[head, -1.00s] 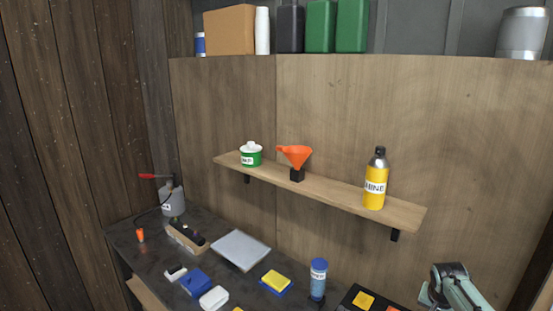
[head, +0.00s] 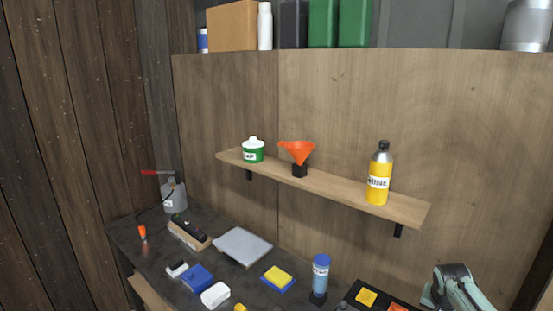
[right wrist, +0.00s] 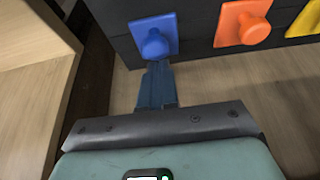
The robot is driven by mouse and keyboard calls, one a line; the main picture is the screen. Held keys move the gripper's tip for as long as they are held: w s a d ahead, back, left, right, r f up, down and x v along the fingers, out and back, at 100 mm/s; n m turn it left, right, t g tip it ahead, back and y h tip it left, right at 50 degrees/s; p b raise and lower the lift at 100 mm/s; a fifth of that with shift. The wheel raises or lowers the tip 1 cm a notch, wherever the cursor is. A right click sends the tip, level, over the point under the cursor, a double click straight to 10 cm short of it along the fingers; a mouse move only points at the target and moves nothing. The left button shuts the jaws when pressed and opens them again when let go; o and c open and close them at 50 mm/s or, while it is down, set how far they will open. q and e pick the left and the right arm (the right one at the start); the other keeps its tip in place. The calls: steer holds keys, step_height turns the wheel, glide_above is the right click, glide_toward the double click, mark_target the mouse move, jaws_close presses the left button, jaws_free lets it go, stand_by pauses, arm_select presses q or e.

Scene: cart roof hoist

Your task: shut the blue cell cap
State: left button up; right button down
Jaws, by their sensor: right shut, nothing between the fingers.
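The blue cell cap (right wrist: 150,30), a square plate with a round knob, is at the top of the right wrist view on a dark block. My right gripper (right wrist: 157,72) is shut and empty, its fingertips just below the knob and overlapping the cap's lower edge in the picture. I cannot tell whether they touch it, or whether the cap is fully seated. In the head view the blue cap is out of frame. My left gripper is not in view.
The dark block (right wrist: 198,50) also carries an orange cap (right wrist: 243,22) and a yellow cap (right wrist: 306,20). A wooden shelf (head: 335,187) hangs above the bench.

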steer(key=shift+w+r+p, duration=0.1)
steer(key=shift+r+p, duration=0.8)
steer(key=shift+r, duration=0.95)
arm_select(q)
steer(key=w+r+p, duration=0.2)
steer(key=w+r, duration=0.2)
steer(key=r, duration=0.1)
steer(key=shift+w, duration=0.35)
arm_select(e)
step_height(320, 180, up, 4)
steer(key=shift+r, duration=0.15)
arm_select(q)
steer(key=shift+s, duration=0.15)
